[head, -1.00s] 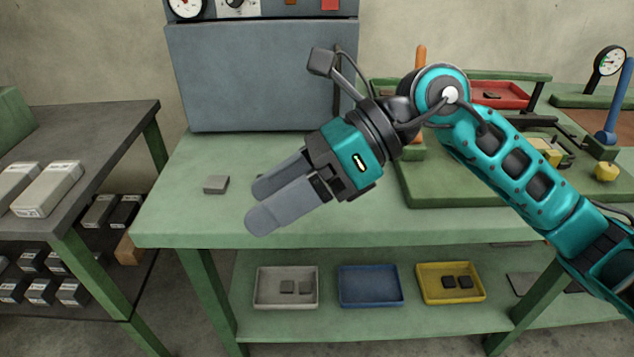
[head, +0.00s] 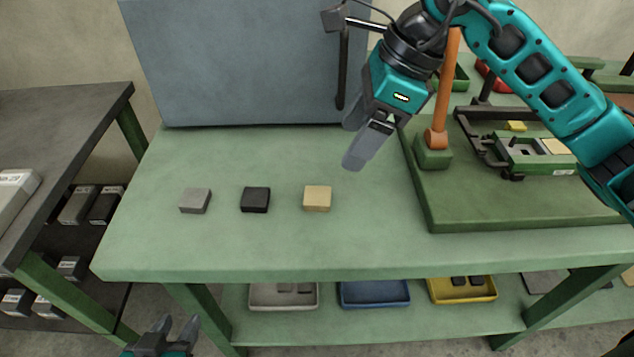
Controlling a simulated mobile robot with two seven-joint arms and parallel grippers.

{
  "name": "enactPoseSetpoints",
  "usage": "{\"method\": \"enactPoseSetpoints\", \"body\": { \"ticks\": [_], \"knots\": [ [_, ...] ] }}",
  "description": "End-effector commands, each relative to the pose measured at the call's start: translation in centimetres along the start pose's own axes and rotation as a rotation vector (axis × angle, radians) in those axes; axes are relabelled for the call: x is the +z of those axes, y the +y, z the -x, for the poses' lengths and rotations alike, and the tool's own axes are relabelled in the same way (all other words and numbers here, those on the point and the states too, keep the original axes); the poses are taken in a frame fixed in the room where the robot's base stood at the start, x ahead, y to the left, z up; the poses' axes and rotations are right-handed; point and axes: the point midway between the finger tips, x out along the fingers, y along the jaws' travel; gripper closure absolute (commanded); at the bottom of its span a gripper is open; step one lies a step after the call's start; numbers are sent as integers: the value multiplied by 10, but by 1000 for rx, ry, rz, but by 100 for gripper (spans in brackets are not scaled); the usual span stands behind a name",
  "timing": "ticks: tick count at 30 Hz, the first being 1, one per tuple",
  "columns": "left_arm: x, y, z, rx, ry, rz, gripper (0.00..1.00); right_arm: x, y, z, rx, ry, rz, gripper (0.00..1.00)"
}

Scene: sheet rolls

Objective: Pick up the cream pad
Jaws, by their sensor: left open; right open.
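The cream pad (head: 317,198) is a small square block lying flat on the green table (head: 250,245), the rightmost of three pads in a row. To its left are a black pad (head: 255,199) and a grey pad (head: 195,200). My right gripper (head: 360,147) is open and empty, above and to the right of the cream pad, its fingers pointing down and left. It is apart from the pad. My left gripper (head: 177,328) shows at the bottom left edge, open and empty, in front of and below the table edge.
A grey cabinet (head: 235,60) stands at the back of the table. A green fixture with an orange lever (head: 446,90) stands at the right. Below are a grey tray (head: 255,303), a blue tray (head: 375,299) and a yellow tray (head: 487,291). A dark bench (head: 60,130) is at the left.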

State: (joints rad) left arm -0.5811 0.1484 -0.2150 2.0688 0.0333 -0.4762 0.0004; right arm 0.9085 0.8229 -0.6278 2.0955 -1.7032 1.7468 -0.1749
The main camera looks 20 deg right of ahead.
Motion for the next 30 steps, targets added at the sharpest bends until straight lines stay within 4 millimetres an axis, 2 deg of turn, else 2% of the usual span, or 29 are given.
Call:
{"method": "enactPoseSetpoints", "body": {
  "ticks": [3,9,16,24,30],
  "knots": [
    [10,1,-1,1,-11,2,57,-1,2,-26,8,1,0,26],
    [17,1,-3,2,-17,4,57,-1,1,-59,6,0,0,26],
    [19,1,-4,2,-17,3,57,-1,0,-76,6,-1,0,26],
    [25,0,-8,2,-17,2,57,-4,-2,-115,6,-1,-1,26],
    [24,0,-9,1,-13,-2,57,-3,-3,-121,2,-1,1,26]
  ]
}}
